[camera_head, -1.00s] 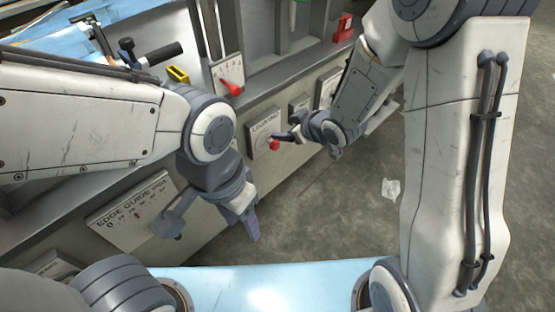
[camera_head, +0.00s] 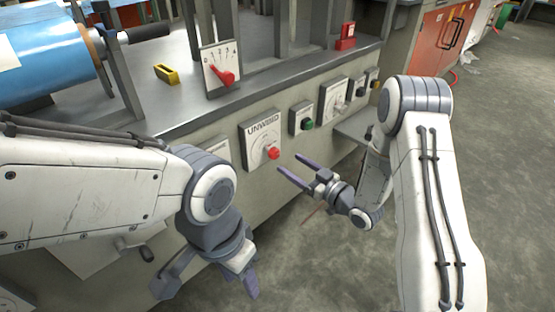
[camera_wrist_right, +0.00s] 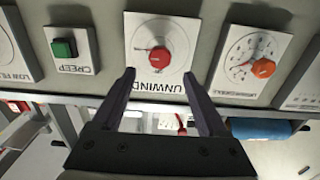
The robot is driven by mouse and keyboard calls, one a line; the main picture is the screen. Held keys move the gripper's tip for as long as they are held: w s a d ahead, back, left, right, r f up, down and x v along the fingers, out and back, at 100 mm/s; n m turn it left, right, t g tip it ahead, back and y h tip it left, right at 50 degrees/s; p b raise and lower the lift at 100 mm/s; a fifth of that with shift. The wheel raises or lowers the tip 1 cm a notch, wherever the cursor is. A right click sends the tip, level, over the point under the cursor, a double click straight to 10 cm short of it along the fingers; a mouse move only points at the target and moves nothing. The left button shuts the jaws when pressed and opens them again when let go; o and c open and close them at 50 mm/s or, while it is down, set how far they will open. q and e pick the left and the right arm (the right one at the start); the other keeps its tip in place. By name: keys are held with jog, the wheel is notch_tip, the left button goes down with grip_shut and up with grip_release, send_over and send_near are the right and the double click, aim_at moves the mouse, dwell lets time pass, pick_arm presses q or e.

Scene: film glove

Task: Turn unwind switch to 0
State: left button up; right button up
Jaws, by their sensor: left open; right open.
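The unwind switch is a red knob (camera_head: 271,153) on a square white plate (camera_head: 251,139) labelled UNWIND, on the front of the grey machine. In the right wrist view the red knob (camera_wrist_right: 160,57) shows upside down, ahead of and between my right fingertips. My right gripper (camera_head: 293,167) is open and empty, with its fingers pointing toward the plate and apart from the knob in the head view. It also shows in the right wrist view (camera_wrist_right: 161,80). My left gripper (camera_head: 208,287) is open and empty, low in front of the machine. The knob's exact setting is too small to read.
A plate with a green button (camera_head: 307,125) is right of the unwind plate. Another dial plate (camera_head: 334,99) is further right. A red lever (camera_head: 224,77) and yellow block (camera_head: 167,73) are on the machine's ledge.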

aim_at(276, 154)
jog(key=b+x, duration=0.1)
jog(key=x, duration=0.5)
jog(key=shift+w+a+b, duration=0.25)
jog(key=shift+w+b, duration=0.05)
grip_shut()
